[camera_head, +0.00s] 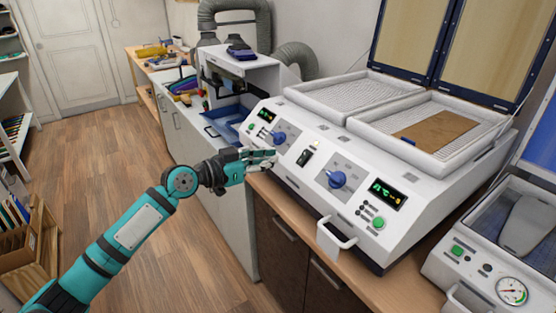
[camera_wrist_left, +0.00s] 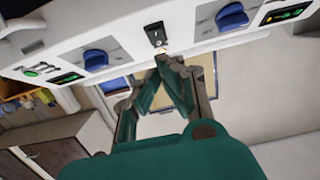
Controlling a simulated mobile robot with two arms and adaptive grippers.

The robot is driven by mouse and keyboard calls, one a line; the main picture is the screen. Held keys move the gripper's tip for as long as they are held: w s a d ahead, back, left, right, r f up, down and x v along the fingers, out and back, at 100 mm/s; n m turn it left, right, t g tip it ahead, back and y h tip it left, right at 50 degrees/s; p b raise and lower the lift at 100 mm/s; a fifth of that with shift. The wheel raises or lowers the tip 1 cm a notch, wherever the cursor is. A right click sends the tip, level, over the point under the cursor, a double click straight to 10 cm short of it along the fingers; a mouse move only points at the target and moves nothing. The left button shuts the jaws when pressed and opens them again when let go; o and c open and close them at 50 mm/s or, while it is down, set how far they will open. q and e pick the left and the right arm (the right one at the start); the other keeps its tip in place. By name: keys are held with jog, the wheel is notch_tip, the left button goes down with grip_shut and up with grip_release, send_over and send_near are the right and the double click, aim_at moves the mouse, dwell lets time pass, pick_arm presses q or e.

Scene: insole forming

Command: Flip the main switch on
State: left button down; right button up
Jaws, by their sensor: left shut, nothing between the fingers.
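The main switch (camera_head: 305,157) is a small black rocker on the white front panel of the forming machine (camera_head: 400,225), between two blue knobs. A small yellowish light shows just above it. The switch also appears in the left wrist view (camera_wrist_left: 155,34), just beyond the fingertips. My left gripper (camera_head: 274,158) is shut and empty, its fingers pointing at the panel, a little left of the switch in the head view. In the left wrist view its fingertips (camera_wrist_left: 168,60) meet close to the switch; I cannot tell whether they touch the panel. My right gripper is not in view.
Blue knobs (camera_head: 281,139) (camera_head: 337,179) flank the switch, with lit displays (camera_head: 386,194) further out. A white handle (camera_head: 335,240) juts from the machine's front. Another machine with a gauge (camera_head: 511,290) stands at the right.

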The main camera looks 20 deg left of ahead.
pick_arm(q)
jog(key=shift+f+b+v, duration=0.2)
jog(key=shift+b+v, duration=0.15)
jog(key=shift+v, duration=0.5)
jog(key=shift+f+b+v, duration=0.15)
jog(key=shift+b+v, duration=0.15)
jog(key=shift+v, duration=0.6)
jog(key=shift+f+b+v, duration=0.2)
jog(key=shift+b+v, duration=0.15)
jog(key=shift+v, duration=0.5)
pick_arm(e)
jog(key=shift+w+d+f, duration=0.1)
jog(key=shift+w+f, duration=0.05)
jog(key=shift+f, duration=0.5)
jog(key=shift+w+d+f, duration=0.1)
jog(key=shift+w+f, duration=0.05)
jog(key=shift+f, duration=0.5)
